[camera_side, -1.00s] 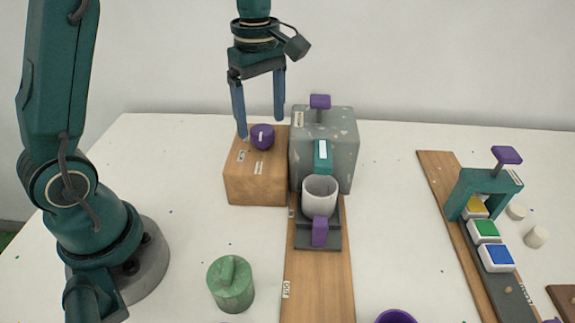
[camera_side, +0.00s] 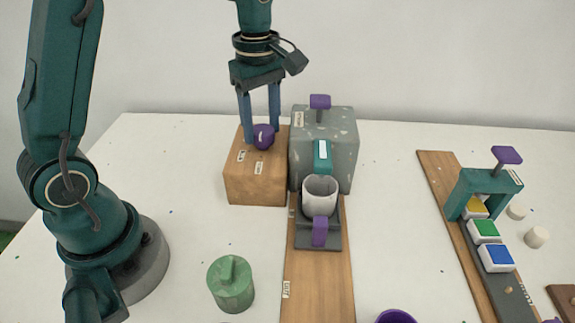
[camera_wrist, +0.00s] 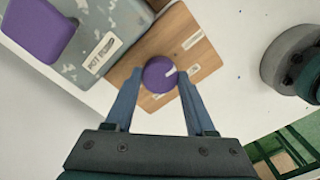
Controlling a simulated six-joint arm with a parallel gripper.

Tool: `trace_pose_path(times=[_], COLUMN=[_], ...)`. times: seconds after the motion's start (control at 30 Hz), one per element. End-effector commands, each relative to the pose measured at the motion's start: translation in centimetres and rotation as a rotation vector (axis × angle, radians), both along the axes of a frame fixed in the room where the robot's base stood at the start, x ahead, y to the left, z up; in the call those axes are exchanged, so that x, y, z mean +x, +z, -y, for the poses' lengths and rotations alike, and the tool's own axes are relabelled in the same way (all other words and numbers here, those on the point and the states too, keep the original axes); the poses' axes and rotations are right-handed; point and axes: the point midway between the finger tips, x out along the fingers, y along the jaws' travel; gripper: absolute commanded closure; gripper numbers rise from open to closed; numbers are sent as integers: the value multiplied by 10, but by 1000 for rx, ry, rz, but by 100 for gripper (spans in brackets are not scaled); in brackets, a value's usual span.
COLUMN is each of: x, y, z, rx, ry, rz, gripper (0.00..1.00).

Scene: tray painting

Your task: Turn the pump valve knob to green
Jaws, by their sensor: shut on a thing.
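The pump valve knob (camera_side: 264,138) is a round purple knob on top of a wooden box (camera_side: 256,188). It also shows in the wrist view (camera_wrist: 155,76), where its white pointer mark is turned toward the small label (camera_wrist: 192,69) at its right. Part of the knob is hidden by a finger in the side view.
A grey speckled machine (camera_side: 340,165) with a purple knob on top stands directly right of the box. A white cup (camera_side: 320,194) sits before it. A green lidded pot (camera_side: 232,289) stands in front. A rack with coloured pads (camera_side: 484,231) is at the right.

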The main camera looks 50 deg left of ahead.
Motion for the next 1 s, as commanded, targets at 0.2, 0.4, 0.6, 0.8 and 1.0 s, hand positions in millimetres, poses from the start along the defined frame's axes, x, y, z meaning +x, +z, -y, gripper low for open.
trace_pose_path(times=[0.2, 0.4, 0.6, 0.8, 1.0], x=[0, 0, 0, 0, 0], y=[1, 1, 1, 1, 1], z=[0, 0, 0, 0, 0], rx=[0, 0, 0, 0, 0], ry=[-114, -284, -474, -664, -854], rz=[0, 0, 1, 1, 1], gripper=[100, 100, 100, 100, 100])
